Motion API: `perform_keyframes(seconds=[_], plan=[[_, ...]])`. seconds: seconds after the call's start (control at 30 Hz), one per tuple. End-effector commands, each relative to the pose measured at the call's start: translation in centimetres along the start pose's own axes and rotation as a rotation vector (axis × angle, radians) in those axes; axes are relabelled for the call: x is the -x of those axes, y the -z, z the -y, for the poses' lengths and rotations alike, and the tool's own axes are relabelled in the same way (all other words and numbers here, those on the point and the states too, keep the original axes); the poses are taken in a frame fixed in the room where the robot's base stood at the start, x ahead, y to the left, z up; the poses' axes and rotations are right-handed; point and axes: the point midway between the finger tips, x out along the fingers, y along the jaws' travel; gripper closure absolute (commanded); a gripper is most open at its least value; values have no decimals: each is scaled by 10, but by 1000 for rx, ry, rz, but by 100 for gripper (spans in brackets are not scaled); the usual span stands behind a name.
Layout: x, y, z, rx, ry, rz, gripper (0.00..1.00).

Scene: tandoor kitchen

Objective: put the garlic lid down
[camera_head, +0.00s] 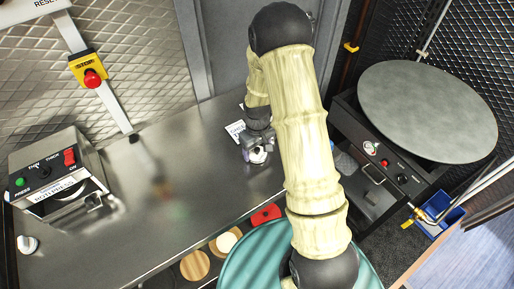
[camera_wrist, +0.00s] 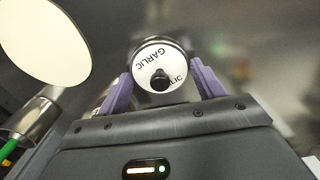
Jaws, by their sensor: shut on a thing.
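The garlic lid is a white disc marked GARLIC with a black knob at its centre. In the wrist view the garlic lid (camera_wrist: 150,62) sits between the two purple fingers of my gripper (camera_wrist: 160,88), which is shut on it. A metallic cylindrical side shows beneath its white face; I cannot tell where the lid ends. In the head view my gripper (camera_head: 256,146) is over the right part of the steel counter, with the lid (camera_head: 259,156) small at its tip. I cannot tell whether it touches the counter.
The steel counter (camera_head: 160,205) is mostly bare to the left. A roti press (camera_head: 60,170) stands at its left end, near a white knob-like item (camera_head: 28,243). A white label (camera_head: 235,131) lies beside my gripper. A round griddle (camera_head: 430,110) is at right.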

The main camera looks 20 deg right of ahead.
Motion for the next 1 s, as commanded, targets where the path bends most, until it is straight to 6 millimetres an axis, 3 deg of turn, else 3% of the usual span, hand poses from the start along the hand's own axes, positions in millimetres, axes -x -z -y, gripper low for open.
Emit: perform_keyframes(seconds=[0.4,0.43,0.53,1.0], plan=[[-6,0,0,0,-1,-1,54],[-5,0,0,0,-1,-2,27],[-5,0,0,0,-1,-1,10],[6,1,0,0,-1,-4,10]])
